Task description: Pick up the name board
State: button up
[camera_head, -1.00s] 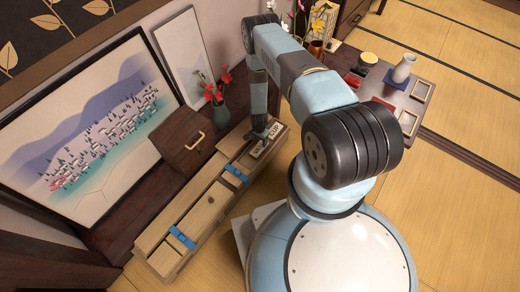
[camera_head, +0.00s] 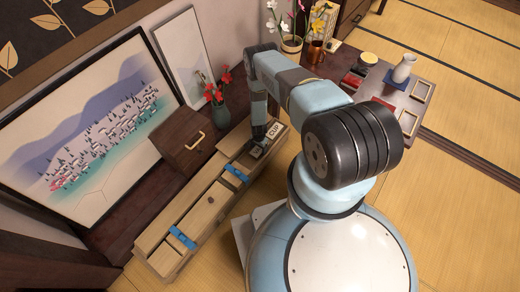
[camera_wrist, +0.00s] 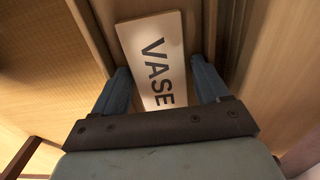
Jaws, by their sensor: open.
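A pale name board reading "VASE" (camera_wrist: 153,60) lies between the two fingers of my gripper (camera_wrist: 162,75) in the wrist view. The fingers are open on either side of it, with a gap to the board. In the head view my gripper (camera_head: 257,145) is down at the far end of the long wooden box (camera_head: 165,253) and hides most of that board.
The wooden box has walls beside the board and blue bands (camera_head: 234,173) across it. A brown chest with a handle (camera_head: 185,145) and a green vase with red flowers (camera_head: 221,115) stand close by on the left. A low table (camera_head: 385,92) stands at the back right.

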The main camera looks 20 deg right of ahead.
jog(key=c, duration=0.8)
jog(key=shift+r, duration=0.1)
jog(key=shift+c, duration=0.2)
